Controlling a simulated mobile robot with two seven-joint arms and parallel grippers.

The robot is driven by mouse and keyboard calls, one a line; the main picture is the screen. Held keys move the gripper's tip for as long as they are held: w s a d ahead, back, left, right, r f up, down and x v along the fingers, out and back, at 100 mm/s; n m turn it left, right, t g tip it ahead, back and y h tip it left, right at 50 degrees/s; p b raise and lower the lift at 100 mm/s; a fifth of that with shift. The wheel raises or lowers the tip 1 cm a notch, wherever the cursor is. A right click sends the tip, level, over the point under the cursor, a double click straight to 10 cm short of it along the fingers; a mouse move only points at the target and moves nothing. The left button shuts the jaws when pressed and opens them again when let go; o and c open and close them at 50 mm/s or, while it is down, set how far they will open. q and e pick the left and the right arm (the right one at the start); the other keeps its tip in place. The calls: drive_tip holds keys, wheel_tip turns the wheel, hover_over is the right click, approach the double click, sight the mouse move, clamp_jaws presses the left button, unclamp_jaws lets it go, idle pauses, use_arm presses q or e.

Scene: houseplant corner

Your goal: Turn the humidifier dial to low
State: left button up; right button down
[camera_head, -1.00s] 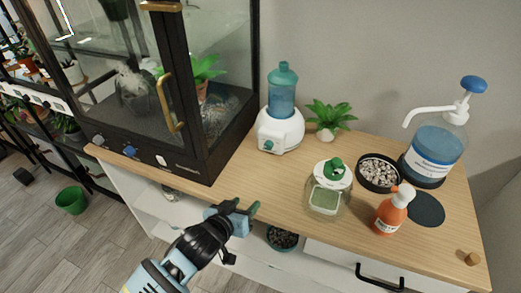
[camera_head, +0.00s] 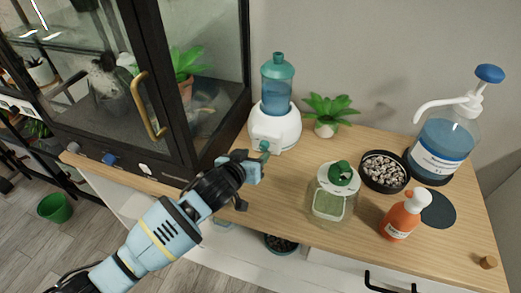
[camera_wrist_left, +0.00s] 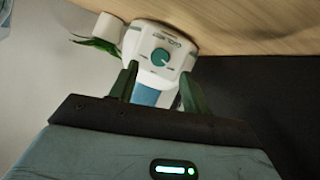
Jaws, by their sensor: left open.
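The humidifier (camera_head: 276,128) has a round white base with a blue water bottle (camera_head: 277,85) on top, and stands on the wooden counter beside the glass cabinet. In the left wrist view the humidifier (camera_wrist_left: 185,45) appears upside down, with its teal round dial (camera_wrist_left: 160,57) on the front face. My left gripper (camera_head: 262,160) is just in front of the humidifier in the head view and partly hides its front. In the wrist view its two green fingers (camera_wrist_left: 154,84) are apart, one to each side below the dial, with nothing between them gripped. My right gripper is not seen.
The glass cabinet (camera_head: 184,100) with a brass handle (camera_head: 149,106) stands close left of my arm.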

sight(263, 148)
use_arm(q)
drive_tip(key=x, duration=0.3)
drive_tip(key=shift+w+d+f+b, duration=0.1)
drive_tip(key=shift+w+f+b, duration=0.05)
drive_tip(key=shift+b, duration=0.15)
drive_tip(key=shift+w+d+f, duration=0.2)
drive_tip(key=shift+w+d, duration=0.05)
drive_tip(key=shift+w, duration=0.4)
drive_tip(key=shift+c, duration=0.5)
drive_tip(key=c, duration=0.9)
